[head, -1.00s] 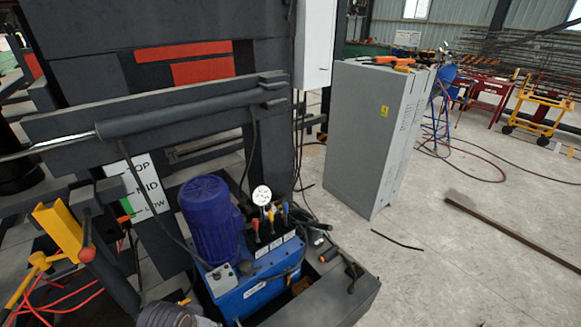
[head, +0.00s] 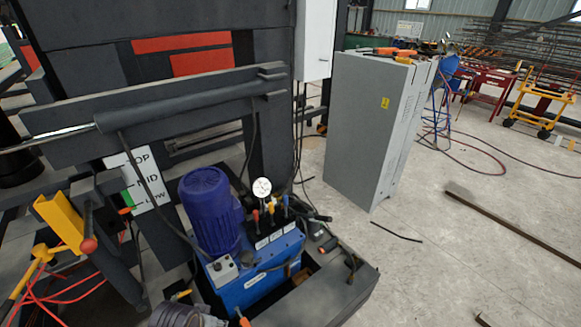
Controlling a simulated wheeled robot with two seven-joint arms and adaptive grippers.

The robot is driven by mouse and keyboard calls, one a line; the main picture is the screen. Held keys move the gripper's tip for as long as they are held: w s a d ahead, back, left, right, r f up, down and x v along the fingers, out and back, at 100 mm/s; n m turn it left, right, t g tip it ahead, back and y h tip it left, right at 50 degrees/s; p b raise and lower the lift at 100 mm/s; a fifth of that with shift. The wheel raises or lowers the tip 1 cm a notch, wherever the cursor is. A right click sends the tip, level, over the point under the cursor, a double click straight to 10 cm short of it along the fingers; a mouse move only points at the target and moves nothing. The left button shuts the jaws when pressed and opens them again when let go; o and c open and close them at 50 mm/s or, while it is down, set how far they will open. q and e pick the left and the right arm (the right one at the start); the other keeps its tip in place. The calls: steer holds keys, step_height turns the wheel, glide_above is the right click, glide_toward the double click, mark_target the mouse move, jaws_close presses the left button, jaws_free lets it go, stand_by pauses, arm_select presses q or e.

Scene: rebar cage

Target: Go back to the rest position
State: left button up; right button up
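Neither of my grippers can be made out in the head view. A grey ribbed part (head: 180,316) is cut off by the bottom edge, and I cannot tell whether it belongs to one of my arms. Close in front stands a hydraulic unit with a blue tank (head: 252,272), a blue-purple motor (head: 208,212), a round white gauge (head: 261,188) and several levers with coloured handles (head: 270,208).
A dark machine frame (head: 90,65) with a TOP/MID/LOW sign (head: 138,182) fills the left. A grey cabinet (head: 362,135) stands right of centre. A long bar (head: 510,227) lies on the otherwise fairly open floor (head: 420,275) at right. Hoses (head: 470,150) trail behind.

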arm_select(q)
steer(key=s+f+g, duration=0.1)
steer(key=s+f, duration=0.1)
steer(key=f, duration=1.3)
steer(key=s+f, duration=0.3)
steer(key=f, duration=1.2)
steer(key=s+a+f, duration=0.2)
steer(key=s+f, duration=0.6)
steer(key=s, duration=0.2)
steer(key=s+a+f+g, duration=0.1)
steer(key=s+a+f, duration=0.2)
steer(key=s+f, duration=0.6)
steer(key=shift+s+f, duration=0.3)
steer(key=shift+s, duration=0.6)
steer(key=shift+a, duration=0.1)
